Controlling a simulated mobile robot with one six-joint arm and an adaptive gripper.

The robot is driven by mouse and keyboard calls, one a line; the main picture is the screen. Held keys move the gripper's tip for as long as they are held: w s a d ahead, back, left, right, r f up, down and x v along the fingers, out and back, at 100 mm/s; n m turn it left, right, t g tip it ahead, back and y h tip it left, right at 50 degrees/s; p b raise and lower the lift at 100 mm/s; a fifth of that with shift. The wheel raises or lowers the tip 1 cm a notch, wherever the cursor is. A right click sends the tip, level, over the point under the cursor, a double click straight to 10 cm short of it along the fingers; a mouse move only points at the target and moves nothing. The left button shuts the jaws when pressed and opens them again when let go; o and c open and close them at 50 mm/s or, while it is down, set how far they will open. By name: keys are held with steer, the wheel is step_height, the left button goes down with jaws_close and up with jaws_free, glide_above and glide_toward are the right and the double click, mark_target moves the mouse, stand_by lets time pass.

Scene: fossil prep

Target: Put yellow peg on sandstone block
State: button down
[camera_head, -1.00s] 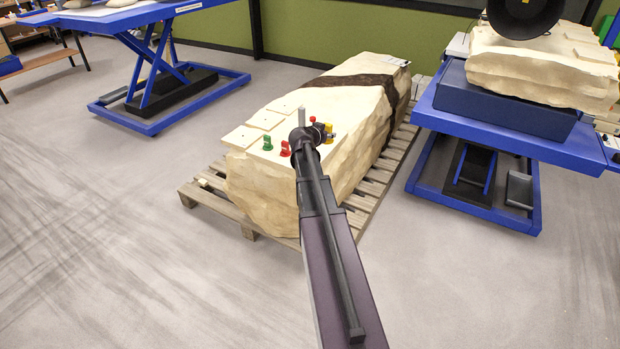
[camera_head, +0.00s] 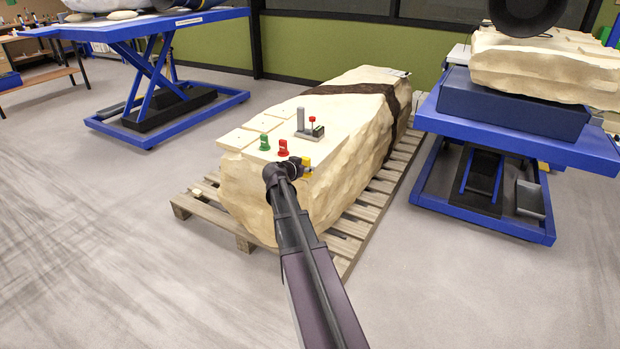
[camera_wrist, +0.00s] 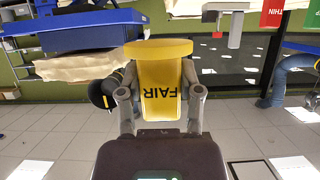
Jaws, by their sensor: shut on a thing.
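The yellow peg (camera_head: 306,162) is in my gripper (camera_head: 297,166) near the right front top edge of the large cream block (camera_head: 355,112). In the wrist view the peg (camera_wrist: 161,85) is a flat-capped yellow piece lettered FAIR, upside down, with a gripper finger (camera_wrist: 160,103) on each side. A green peg (camera_head: 264,142) and a red peg (camera_head: 283,147) stand upright on the block's top. The red one also shows at the top of the wrist view (camera_wrist: 275,13), lettered THIN. Whether the yellow peg touches the block cannot be told.
A grey holder (camera_head: 308,134) with a post and a small red peg sits on the block. The block rests on a wooden pallet (camera_head: 205,208). Blue lift tables stand left (camera_head: 170,22) and right (camera_head: 590,150); the right one carries another cream slab (camera_head: 545,70). Floor left is clear.

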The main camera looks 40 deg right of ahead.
steer(key=shift+w+a+f+b, duration=0.1)
steer(key=shift+a+f+b, duration=0.2)
steer(key=shift+f, duration=0.2)
steer(key=shift+w+a+f+b, duration=0.15)
steer(key=shift+f+b, duration=0.1)
steer(key=shift+f, duration=0.2)
steer(key=w+d, duration=0.3)
steer(key=d, duration=0.1)
steer(key=w+d+f+b, duration=0.1)
steer(key=w+d, duration=0.6)
steer(key=d, duration=0.1)
steer(key=shift+w+f, duration=0.2)
steer(key=shift+w, duration=0.1)
steer(key=shift+a+f+b, duration=0.1)
steer(key=shift+f+b, duration=0.05)
steer(key=shift+b, duration=0.2)
steer(key=shift+f+b, duration=1.6)
steer(key=shift+f, duration=0.05)
steer(key=shift+f, duration=0.1)
steer(key=shift+c, duration=1.3)
jaws_free()
